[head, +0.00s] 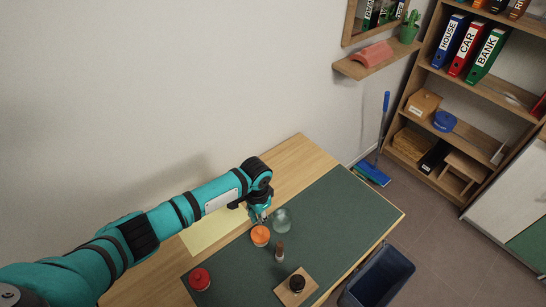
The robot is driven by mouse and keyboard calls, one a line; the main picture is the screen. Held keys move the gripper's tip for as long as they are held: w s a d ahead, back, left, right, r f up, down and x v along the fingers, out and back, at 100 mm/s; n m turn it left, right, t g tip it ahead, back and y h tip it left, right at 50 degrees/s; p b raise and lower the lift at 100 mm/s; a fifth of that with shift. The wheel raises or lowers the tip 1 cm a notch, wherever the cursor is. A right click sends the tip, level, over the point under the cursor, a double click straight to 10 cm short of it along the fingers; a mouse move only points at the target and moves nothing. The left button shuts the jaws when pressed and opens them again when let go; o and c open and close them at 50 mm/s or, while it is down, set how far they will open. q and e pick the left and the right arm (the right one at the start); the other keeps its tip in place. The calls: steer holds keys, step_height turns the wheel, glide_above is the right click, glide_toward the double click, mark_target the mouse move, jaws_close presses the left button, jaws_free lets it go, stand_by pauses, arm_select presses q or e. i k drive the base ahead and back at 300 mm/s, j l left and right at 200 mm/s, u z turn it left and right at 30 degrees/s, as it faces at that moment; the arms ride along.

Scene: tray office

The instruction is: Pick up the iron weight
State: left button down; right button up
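A small dark round object (297,284), which looks like the iron weight, sits on a square wooden board (284,293) near the front of the desk mat. My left gripper (262,217) is over the mat, well behind and to the left of the dark object. It is just above an orange round item (260,237) and beside a clear glass vessel (282,219). Its fingers are small and partly hidden, so I cannot tell whether they are open. My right gripper is not in view.
A brown-handled item (279,252) stands between the glass and the board. A red round container (200,279) is at the left on the green mat (345,215). Yellow paper (215,232) lies behind. A dark blue bin (377,278) stands beside the desk. The mat's right side is clear.

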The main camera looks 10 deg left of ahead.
mark_target(297, 282)
steer(key=k+l, duration=0.2)
steer(key=k, duration=0.3)
steer(key=k+l, duration=0.2)
steer(key=k, duration=0.25)
steer(key=k+l, duration=0.2)
steer(key=k, duration=0.3)
